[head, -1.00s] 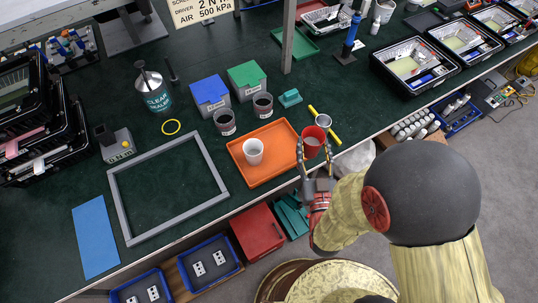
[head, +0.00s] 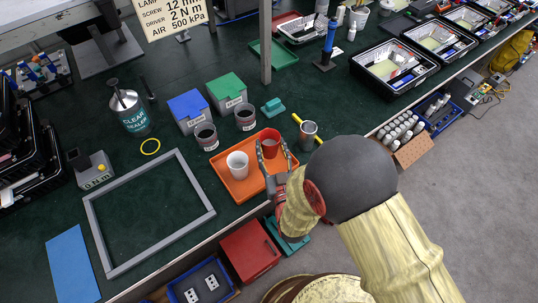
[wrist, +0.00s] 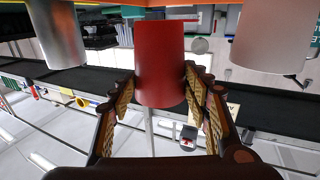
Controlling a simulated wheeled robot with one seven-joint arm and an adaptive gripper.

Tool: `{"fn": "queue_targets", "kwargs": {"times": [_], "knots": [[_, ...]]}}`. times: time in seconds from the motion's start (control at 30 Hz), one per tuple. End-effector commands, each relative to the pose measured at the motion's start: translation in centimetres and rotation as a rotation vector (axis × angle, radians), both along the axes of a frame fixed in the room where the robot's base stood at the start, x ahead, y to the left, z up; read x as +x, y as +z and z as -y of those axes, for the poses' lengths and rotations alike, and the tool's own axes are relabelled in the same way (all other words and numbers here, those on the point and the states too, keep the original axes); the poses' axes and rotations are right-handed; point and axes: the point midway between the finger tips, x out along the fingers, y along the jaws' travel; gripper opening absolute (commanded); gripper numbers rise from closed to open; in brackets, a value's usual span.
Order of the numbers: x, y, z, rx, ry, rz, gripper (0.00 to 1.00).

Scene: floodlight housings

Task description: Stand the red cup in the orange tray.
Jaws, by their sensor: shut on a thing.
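The red cup (head: 270,146) is upright between the fingers of my gripper (head: 271,160), over the right part of the orange tray (head: 234,192). In the wrist view, which is upside down, the fingers (wrist: 158,100) are shut on the sides of the red cup (wrist: 160,62). A gap shows there between the cup's base and the orange strip of the tray (wrist: 260,4), so the cup appears held a little above it. My gripper and the cup hide part of the tray's right side.
A white cup (head: 238,165) stands in the tray left of the red cup. A metal cup (head: 308,135) stands just right of the tray beside a yellow-ended bar. Two dark cups (head: 205,137) stand behind the tray. A grey frame (head: 148,212) lies to the left.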

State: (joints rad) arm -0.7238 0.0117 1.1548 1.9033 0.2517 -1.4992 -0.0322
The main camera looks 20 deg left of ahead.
Motion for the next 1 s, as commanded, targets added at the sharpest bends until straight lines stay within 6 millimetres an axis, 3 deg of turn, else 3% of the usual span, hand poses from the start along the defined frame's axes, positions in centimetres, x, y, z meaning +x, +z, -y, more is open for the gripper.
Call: {"fn": "queue_targets", "kwargs": {"times": [0.03, 0.33, 0.53, 0.93, 0.97, 1.0], "knots": [[0.4, -0.8, -0.3, 0.000, -0.001, 0.000, 0.28], [1.6, -2.4, -1.1, 0.000, -0.001, 0.000, 0.28], [1.4, -5.2, -1.1, 0.000, 0.000, 0.000, 0.28], [1.4, -5.5, -1.1, 0.000, 0.000, 0.001, 0.28], [1.4, -5.4, -1.1, 0.000, 0.000, 0.001, 0.49], [1.4, -5.4, -1.1, 0.000, 0.000, 0.001, 0.51]]}}
